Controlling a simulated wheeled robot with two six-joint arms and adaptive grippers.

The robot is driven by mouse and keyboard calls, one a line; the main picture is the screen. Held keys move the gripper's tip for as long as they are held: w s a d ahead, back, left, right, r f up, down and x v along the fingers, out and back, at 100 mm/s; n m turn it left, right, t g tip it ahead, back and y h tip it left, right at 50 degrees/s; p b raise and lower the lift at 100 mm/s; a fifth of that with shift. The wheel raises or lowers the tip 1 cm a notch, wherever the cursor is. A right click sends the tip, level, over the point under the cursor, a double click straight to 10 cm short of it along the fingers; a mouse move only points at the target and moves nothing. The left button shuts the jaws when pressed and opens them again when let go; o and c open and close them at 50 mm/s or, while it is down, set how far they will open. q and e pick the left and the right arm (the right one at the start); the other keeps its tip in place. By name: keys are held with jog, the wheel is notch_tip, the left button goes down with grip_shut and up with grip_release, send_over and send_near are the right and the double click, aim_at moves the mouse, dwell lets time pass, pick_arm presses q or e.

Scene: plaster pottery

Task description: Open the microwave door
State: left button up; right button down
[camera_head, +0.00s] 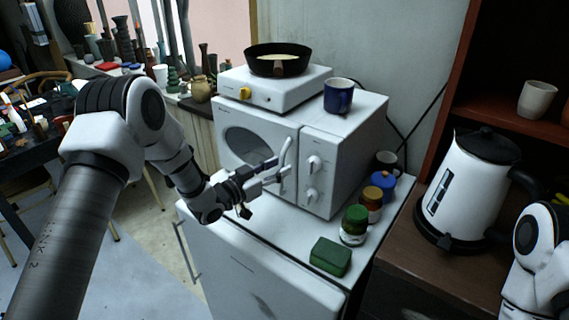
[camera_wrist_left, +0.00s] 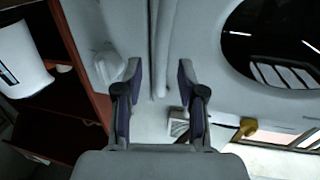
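The white microwave (camera_head: 352,150) stands on a white cabinet, its door with the dark oval window (camera_head: 250,147) shut. A pale upright handle (camera_head: 285,155) is on the door's right side, left of two knobs (camera_head: 313,163). My left gripper (camera_head: 274,169) is in front of the door at the handle. In the left wrist view the open fingers (camera_wrist_left: 160,72) are on either side of the handle bar (camera_wrist_left: 161,40), with gaps showing on both sides. The oval window also shows there (camera_wrist_left: 265,45). My right gripper is out of view.
A hotplate (camera_head: 272,93) with a black pan (camera_head: 279,60) and a blue mug (camera_head: 338,96) stand on the microwave. A green block (camera_head: 330,257) and several jars (camera_head: 355,224) are on the cabinet. A white kettle (camera_head: 468,190) stands at the right.

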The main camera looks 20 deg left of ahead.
pick_arm(q)
jog(key=shift+x, duration=1)
jog(key=shift+s+a, duration=0.1)
grip_shut()
